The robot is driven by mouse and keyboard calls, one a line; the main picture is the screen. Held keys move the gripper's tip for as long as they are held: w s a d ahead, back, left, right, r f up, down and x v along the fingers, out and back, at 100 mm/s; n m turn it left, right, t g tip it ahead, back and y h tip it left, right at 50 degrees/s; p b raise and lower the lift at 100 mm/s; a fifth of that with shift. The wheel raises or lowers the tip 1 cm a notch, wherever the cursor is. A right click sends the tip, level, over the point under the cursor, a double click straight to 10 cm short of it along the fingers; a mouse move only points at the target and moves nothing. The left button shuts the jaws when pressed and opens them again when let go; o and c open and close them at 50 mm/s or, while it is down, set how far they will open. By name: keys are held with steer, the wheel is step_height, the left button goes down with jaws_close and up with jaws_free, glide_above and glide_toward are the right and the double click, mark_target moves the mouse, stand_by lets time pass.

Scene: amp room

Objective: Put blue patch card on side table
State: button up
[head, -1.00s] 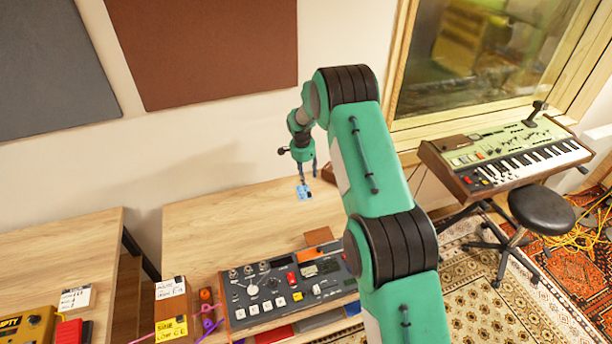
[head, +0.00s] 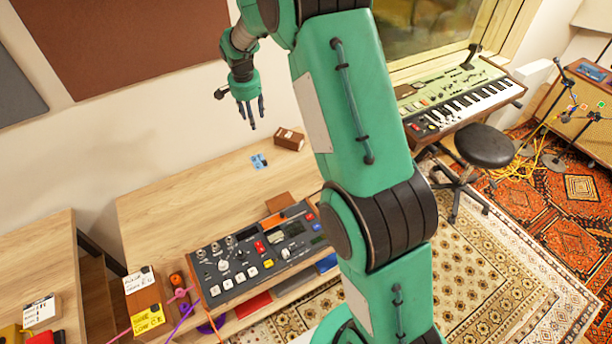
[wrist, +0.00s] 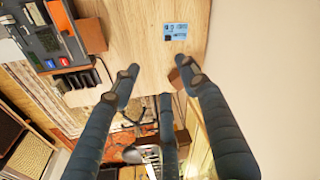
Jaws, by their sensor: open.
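The blue patch card (head: 259,161) lies flat on the wooden desk (head: 190,195), near its back edge by the wall. It also shows whole in the wrist view (wrist: 175,32), with dark markings on it. My gripper (head: 251,114) is open and empty, raised above the desk with its fingers pointing down, apart from the card. In the wrist view its dark fingers (wrist: 158,82) are spread and nothing is between them. A second wooden table (head: 40,258) stands at the left; I cannot tell which surface is the side table.
A small brown box (head: 289,138) sits close to the card. A mixer-like device (head: 255,250) fills the desk's front, beside labelled boxes (head: 146,300) and coloured cables. A keyboard (head: 455,105) and stool (head: 484,146) stand right. The desk's middle is bare.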

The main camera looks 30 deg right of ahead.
steer(key=s+a+r+n+t, duration=0.1)
steer(key=s+a+r+n, duration=0.15)
steer(key=s+r, duration=0.9)
steer(key=s+a+r+n+t, duration=0.1)
steer(key=s+a+r+n, duration=0.15)
steer(key=s+r, duration=0.85)
steer(key=s+a+n+t, duration=0.1)
steer(key=s+n, duration=0.1)
steer(key=s, duration=1.2)
steer(key=s+a+n+y, duration=0.1)
steer(key=s+n, duration=0.2)
steer(key=s, duration=1.1)
steer(key=shift+a+r+t, duration=0.25)
steer(key=shift+r+t, duration=0.05)
steer(key=shift+t, duration=0.1)
steer(key=shift+f, duration=0.1)
step_height(320, 180, down, 3)
steer(key=b, duration=0.3)
